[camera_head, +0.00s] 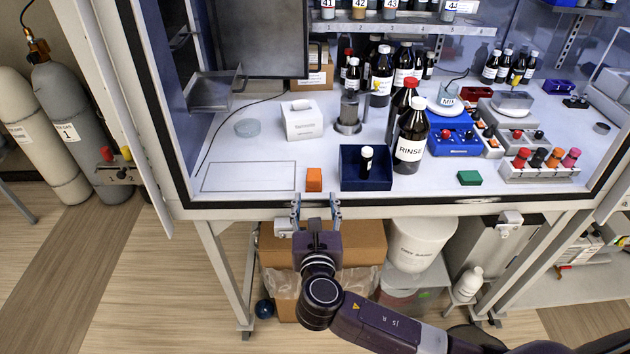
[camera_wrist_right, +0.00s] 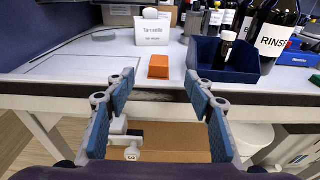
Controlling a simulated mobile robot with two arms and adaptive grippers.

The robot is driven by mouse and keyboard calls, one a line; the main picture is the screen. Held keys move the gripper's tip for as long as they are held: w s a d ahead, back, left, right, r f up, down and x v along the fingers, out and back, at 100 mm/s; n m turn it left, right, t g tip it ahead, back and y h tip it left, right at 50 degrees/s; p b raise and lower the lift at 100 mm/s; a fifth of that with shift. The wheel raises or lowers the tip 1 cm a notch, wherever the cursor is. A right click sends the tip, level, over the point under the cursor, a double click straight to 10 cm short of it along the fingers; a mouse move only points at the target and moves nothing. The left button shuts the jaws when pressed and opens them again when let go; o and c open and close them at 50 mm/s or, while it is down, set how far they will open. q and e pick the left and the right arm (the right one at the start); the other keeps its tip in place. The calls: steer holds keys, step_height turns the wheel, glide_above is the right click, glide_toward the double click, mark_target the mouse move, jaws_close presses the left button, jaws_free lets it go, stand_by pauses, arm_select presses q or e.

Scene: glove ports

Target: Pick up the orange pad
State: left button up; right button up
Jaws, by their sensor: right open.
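The orange pad (camera_head: 314,179) is a small block lying on the white bench top near its front edge, just left of the dark blue tray. It also shows in the right wrist view (camera_wrist_right: 158,67), beyond and between my fingertips. My right gripper (camera_head: 316,203) is open and empty. It is at the bench's front edge, short of the pad and not touching it; its blue finger pads also show in the right wrist view (camera_wrist_right: 160,88). My left gripper is not in view.
The dark blue tray (camera_head: 347,182) holding a small vial stands right of the pad. A white tissue box (camera_head: 302,120) stands behind the pad. An outlined empty area (camera_head: 248,176) lies left. A green block (camera_head: 469,178) lies farther right.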

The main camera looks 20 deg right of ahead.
mark_target(314, 178)
steer(key=p+x, duration=0.1)
steer(key=x, duration=0.5)
steer(key=shift+w+d, duration=0.15)
steer(key=shift+w, duration=0.3)
steer(key=shift+f+p+x, duration=0.2)
steer(key=shift+p+x, duration=0.15)
steer(key=shift+x, duration=0.7)
steer(key=shift+f+p+x, duration=0.2)
steer(key=shift+p+x, duration=0.1)
steer(key=shift+x, duration=0.75)
steer(key=shift+s, duration=0.1)
steer(key=shift+c, duration=0.5)
steer(key=c, duration=1)
steer(key=shift+c, duration=0.5)
steer(key=shift+r, duration=0.15)
